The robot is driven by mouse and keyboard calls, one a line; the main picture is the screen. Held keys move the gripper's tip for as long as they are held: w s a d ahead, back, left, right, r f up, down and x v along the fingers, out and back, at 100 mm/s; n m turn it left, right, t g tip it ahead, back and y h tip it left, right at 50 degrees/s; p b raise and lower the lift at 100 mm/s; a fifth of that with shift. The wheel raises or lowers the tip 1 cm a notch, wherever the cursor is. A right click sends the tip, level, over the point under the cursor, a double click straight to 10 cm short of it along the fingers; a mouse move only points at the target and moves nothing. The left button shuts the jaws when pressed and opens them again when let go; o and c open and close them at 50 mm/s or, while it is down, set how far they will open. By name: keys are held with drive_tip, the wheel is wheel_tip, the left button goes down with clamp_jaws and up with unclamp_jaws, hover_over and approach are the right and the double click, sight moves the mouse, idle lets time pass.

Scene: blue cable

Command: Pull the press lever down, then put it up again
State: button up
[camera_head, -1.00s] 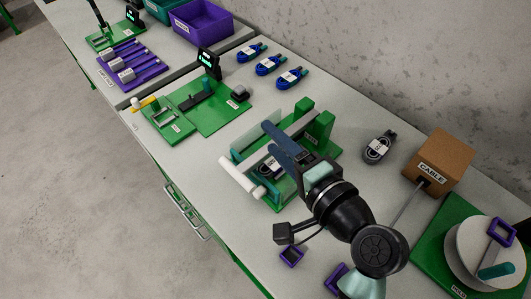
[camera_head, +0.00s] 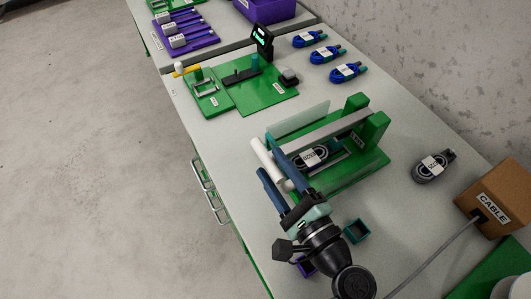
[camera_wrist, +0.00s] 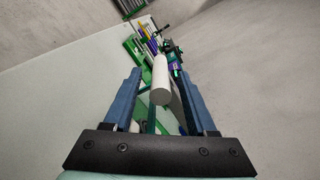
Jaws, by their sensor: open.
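The press has a green base (camera_head: 362,168) with green posts at its right end. Its lever is a long grey bar (camera_head: 335,128) running from the posts to a white cylindrical handle (camera_head: 272,163) at the bench's front side. A labelled cable coil (camera_head: 313,157) lies under the bar, partly hidden. My gripper (camera_head: 271,163) is open, its two blue fingers at the handle. In the wrist view, the white handle (camera_wrist: 160,80) shows between the fingertips (camera_wrist: 159,74), with a gap on each side. I cannot tell whether either finger touches it.
A clear upright panel (camera_head: 298,118) stands behind the bar. A grey cable coil (camera_head: 432,167) and a cardboard cable box (camera_head: 497,199) lie to the right. A small teal square holder (camera_head: 357,231) sits close beside my wrist. Blue coils (camera_head: 348,72) lie farther back.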

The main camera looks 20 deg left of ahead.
sight(265, 158)
drive_tip(key=shift+x, duration=1.8)
drive_tip(key=c, duration=0.9)
clamp_jaws()
drive_tip(key=shift+f, duration=0.2)
